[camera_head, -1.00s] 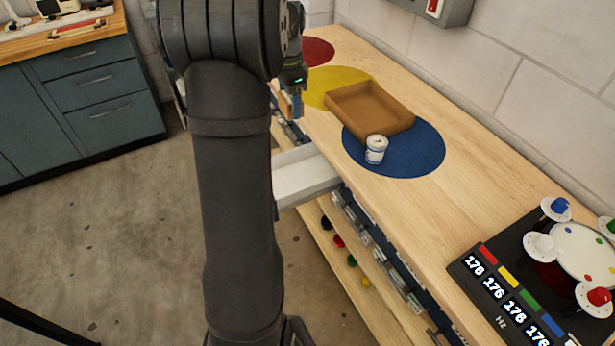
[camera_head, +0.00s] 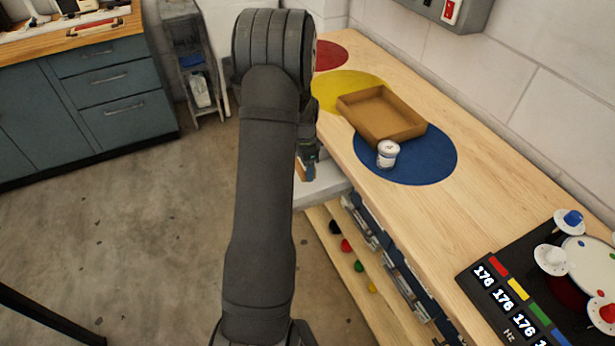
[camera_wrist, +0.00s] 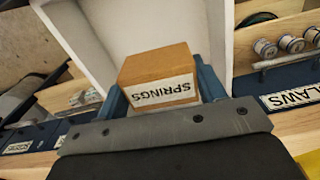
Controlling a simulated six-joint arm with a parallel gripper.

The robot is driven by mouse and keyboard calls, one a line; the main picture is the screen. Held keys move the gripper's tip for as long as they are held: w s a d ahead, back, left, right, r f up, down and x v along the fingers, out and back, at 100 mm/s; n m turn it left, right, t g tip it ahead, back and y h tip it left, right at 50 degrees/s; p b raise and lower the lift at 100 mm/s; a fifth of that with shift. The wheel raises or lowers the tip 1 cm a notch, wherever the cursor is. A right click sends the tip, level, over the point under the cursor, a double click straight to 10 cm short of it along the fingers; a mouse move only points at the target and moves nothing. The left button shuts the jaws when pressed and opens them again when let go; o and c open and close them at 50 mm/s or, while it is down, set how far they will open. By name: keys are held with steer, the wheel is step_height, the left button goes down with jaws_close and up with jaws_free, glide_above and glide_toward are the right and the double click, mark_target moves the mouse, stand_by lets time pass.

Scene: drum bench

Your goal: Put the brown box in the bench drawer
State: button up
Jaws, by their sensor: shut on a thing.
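The brown box (camera_wrist: 158,66), labelled SPRINGS, sits between the blue fingers of my gripper (camera_wrist: 162,90) in the wrist view. My gripper is shut on it. The white bench drawer (camera_head: 325,186) is pulled out from the bench front in the head view. In the wrist view, the drawer's white interior (camera_wrist: 120,30) lies around and beyond the box. In the head view my gripper (camera_head: 307,172) is over or at the drawer, and my arm hides most of the box. I cannot tell whether the box touches the drawer floor.
A brown tray (camera_head: 381,115) and a white can (camera_head: 387,153) stand on the bench top, by the blue circle (camera_head: 430,160). A shelf (camera_head: 345,270) with coloured knobs is below the bench.

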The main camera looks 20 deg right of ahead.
mark_target(305, 184)
steer(key=shift+f, duration=2.35)
steer(key=shift+f, duration=0.15)
steer(key=o, duration=1)
step_height(305, 184, up, 12)
steer(key=shift+r, duration=0.15)
step_height(305, 184, down, 12)
steer(key=shift+f, duration=0.25)
steer(key=shift+r, duration=1.9)
